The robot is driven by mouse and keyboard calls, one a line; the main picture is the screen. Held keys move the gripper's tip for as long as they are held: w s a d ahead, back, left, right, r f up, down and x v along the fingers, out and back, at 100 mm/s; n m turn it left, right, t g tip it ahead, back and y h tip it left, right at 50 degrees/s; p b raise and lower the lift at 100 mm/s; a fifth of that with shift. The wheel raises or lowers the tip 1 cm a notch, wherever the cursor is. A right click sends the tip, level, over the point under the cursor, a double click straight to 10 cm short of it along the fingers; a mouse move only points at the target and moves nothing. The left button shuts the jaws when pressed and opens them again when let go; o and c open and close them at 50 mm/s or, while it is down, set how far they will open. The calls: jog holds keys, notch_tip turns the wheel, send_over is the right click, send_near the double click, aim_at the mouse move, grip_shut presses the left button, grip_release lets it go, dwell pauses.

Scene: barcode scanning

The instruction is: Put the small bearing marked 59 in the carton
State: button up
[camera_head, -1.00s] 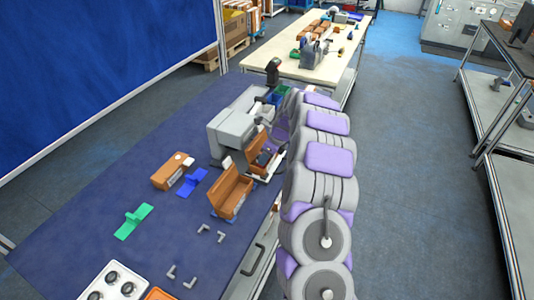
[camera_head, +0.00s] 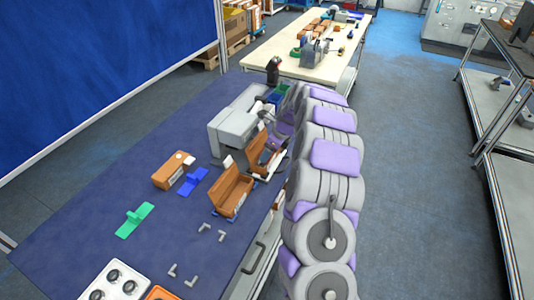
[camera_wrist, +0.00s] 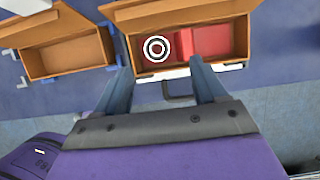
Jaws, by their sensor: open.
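A small bearing (camera_wrist: 156,48), a white and black ring, lies inside an open brown carton (camera_wrist: 185,68) in the wrist view, in its left half. No number is readable on it. The same carton (camera_head: 259,158) seems to be the one beside my arm in the head view; its inside is mostly hidden there. My gripper (camera_wrist: 161,64) is open. Its two fingers are spread at the near side of the carton, with nothing between them; the bearing shows beyond their tips. In the head view my gripper is largely hidden by my arm.
A second open carton (camera_head: 233,193) stands nearer, seemingly empty in the wrist view (camera_wrist: 68,58). A closed box (camera_head: 171,172), a blue part (camera_head: 194,181), a green part (camera_head: 134,218) and a tray of bearings (camera_head: 97,294) are on the table. A grey machine (camera_head: 228,133) stands behind.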

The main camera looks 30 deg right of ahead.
jog(key=p+v, duration=0.2)
jog(key=v, duration=1.2)
jog(key=shift+d+r+p, duration=0.2)
jog(key=shift+p, duration=0.15)
jog(key=shift+s, duration=0.1)
jog(key=s+a+r+n+g, duration=0.1)
jog(key=s+a+r+n, duration=0.3)
jog(key=s+a+n, duration=0.45)
jog(key=s+a+r+n+g, duration=0.1)
jog(key=s+a+r+n, duration=0.35)
jog(key=a, duration=0.65)
jog(key=s+a+f+n+g+h, duration=0.1)
jog(key=s+n, duration=0.6)
jog(key=s, duration=0.8)
jog(key=s+a+f+n+g+h, duration=0.1)
jog(key=s+a+f+n+g, duration=0.1)
jog(key=s+n, duration=0.6)
jog(key=s+a+f, duration=0.1)
jog(key=s+a, duration=0.1)
jog(key=s, duration=0.5)
jog(key=shift+s+a+f+h, duration=0.15)
jog(key=shift+a+f+h, duration=0.1)
jog(key=shift+h, duration=0.15)
jog(key=shift+r, duration=0.1)
